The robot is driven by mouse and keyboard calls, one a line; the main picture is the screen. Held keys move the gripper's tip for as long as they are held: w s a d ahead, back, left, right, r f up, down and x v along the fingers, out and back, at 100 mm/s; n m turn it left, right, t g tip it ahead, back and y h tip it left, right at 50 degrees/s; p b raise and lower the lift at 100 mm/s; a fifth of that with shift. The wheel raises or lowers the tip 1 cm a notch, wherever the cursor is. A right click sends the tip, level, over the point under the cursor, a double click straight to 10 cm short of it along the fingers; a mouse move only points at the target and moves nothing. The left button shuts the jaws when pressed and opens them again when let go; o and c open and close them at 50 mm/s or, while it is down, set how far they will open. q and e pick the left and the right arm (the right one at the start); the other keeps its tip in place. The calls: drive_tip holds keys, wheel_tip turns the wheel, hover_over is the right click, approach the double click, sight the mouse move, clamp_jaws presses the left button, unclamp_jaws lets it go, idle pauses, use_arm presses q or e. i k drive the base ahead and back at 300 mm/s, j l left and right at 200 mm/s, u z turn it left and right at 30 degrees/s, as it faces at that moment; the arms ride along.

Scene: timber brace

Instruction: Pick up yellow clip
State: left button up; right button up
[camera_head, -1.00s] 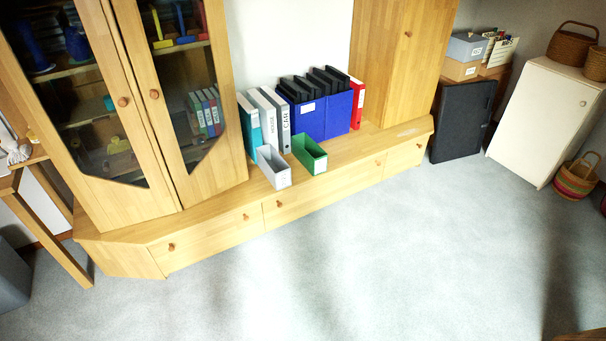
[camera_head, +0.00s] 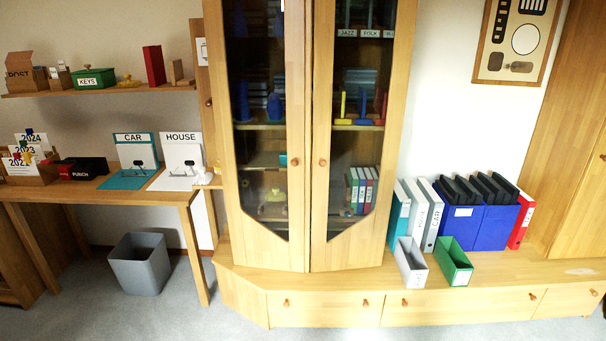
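I cannot make out a yellow clip for certain. Tiny coloured pieces, some yellowish, sit on the year cards (camera_head: 29,150) at the left end of the desk; they are too small to identify. A yellow upright piece (camera_head: 343,106) stands behind the cabinet's right glass door. Neither of my grippers shows in the head view.
The desk (camera_head: 100,192) holds a CAR folder (camera_head: 135,150), a HOUSE folder (camera_head: 182,152) and black boxes. A grey bin (camera_head: 140,264) stands under it. The tall glass-door cabinet (camera_head: 310,130) is shut. Binders (camera_head: 480,222) stand on the low bench. Floor in front is clear.

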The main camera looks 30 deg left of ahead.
sight(27, 155)
drive_tip(key=u, duration=0.95)
drive_tip(key=i+j+u, duration=0.35)
drive_tip(key=u, duration=0.15)
drive_tip(key=i+j+u, duration=0.6)
drive_tip(key=i+u, duration=0.4)
drive_tip(key=i, duration=0.8)
drive_tip(key=j+u, duration=0.05)
